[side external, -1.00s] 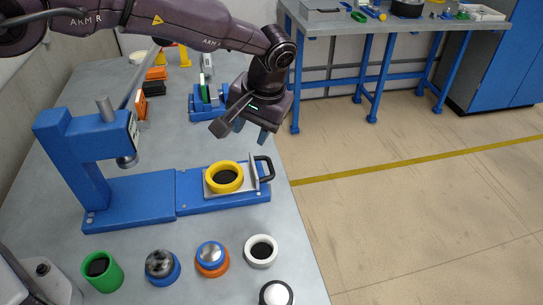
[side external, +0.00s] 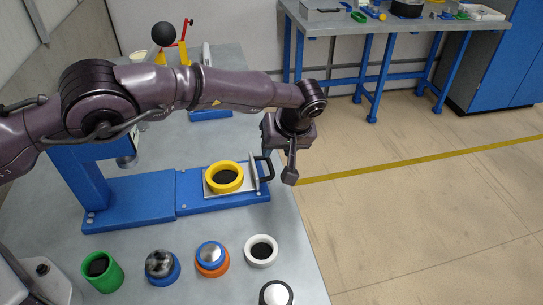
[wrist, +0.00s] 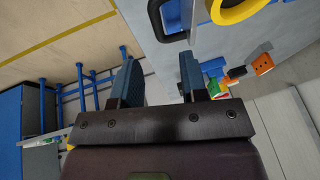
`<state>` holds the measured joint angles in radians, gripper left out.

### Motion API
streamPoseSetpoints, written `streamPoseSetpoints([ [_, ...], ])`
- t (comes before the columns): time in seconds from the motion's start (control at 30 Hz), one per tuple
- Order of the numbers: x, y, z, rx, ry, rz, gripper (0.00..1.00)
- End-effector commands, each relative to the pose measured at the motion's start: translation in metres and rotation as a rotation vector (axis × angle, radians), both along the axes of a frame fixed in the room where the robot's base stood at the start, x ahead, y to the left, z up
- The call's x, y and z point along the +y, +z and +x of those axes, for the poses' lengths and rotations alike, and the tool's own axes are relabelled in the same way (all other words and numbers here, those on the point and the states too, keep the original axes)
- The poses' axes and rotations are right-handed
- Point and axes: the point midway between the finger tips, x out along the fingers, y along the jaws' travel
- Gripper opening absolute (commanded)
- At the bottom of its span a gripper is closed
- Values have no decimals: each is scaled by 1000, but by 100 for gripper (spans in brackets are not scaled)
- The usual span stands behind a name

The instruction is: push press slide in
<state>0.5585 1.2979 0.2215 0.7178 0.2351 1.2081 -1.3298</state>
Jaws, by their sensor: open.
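The blue press (side external: 75,165) stands at the left of the bench, its upper part partly hidden by my arm. Its slide (side external: 215,202) is pulled out to the right of the press head. A yellow ring with a dark centre (side external: 224,177) sits on the slide plate. The black slide handle (side external: 267,168) is at the slide's right end; it also shows in the wrist view (wrist: 167,20). My gripper (side external: 277,158) is open and empty, just right of and behind the handle. In the wrist view its two fingers (wrist: 161,75) are apart with nothing between them.
On the front of the bench stand a green cup (side external: 102,271), a dark-and-blue part (side external: 162,266), an orange-and-blue part (side external: 212,257) and a white ring (side external: 261,250). The floor to the right of the bench edge is free.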

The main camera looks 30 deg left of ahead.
Motion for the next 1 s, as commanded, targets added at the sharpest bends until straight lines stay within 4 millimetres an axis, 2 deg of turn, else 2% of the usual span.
streamPoseSetpoints([
  [0.1, 10, -22, 3, 2, 1, 1, 40],
  [0.3, 19, -43, 7, 1, 1, 0, 40],
  [0.67, 21, -48, 8, 0, -1, -2, 40],
  [0.7, 21, -48, 8, 0, -1, -1, 38],
  [0.87, 21, -48, 8, 0, -1, -1, 1],
  [1.0, 21, -48, 8, 0, -1, -1, 0],
])
